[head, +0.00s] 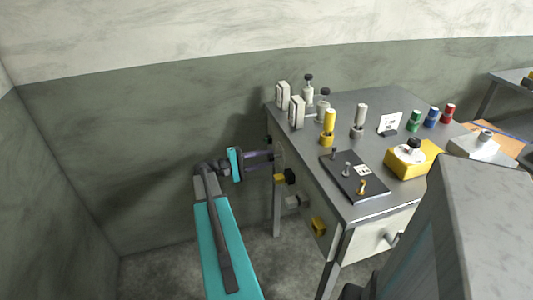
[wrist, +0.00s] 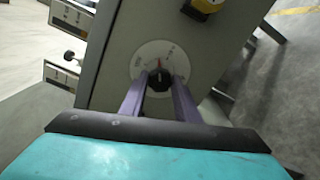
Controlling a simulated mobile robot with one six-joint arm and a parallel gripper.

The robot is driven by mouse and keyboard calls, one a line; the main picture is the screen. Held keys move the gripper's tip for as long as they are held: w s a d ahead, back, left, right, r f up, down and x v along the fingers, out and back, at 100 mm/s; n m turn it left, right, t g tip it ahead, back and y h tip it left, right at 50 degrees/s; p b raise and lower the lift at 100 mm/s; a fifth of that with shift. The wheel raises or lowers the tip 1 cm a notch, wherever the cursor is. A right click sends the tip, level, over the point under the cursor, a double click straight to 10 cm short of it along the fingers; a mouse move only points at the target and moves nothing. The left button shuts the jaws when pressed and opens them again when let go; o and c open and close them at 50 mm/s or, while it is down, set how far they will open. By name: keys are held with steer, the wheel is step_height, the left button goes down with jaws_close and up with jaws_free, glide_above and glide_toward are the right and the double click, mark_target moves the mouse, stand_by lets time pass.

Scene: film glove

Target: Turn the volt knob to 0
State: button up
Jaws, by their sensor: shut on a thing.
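The knob (wrist: 160,81) is black and sits on a round white dial (wrist: 146,56) on the cabinet's side panel, seen in the wrist view. A small red mark shows just above the knob, near the dial's upper middle. The dial's lettering is too small to read. My gripper (wrist: 160,88) has its two purple fingers on either side of the knob and is shut on it. In the head view my gripper (head: 275,157) reaches the cabinet's left side from the left, and the knob is hidden there by the fingers.
Yellow and black fittings (head: 284,178) stick out of the same side, close below my gripper. Left of the arm is open floor up to the green wall.

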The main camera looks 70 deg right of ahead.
steer(key=n+p, duration=0.4)
steer(key=n, duration=0.1)
steer(key=n+p, duration=0.5)
steer(key=n, duration=0.1)
steer(key=shift+w+f+n, duration=0.1)
steer(key=shift+w+n, duration=0.1)
steer(key=shift+n, duration=0.1)
steer(key=shift+a, duration=0.1)
steer(key=o, duration=1)
steer(key=shift+o, duration=0.2)
steer(key=shift+s, duration=0.1)
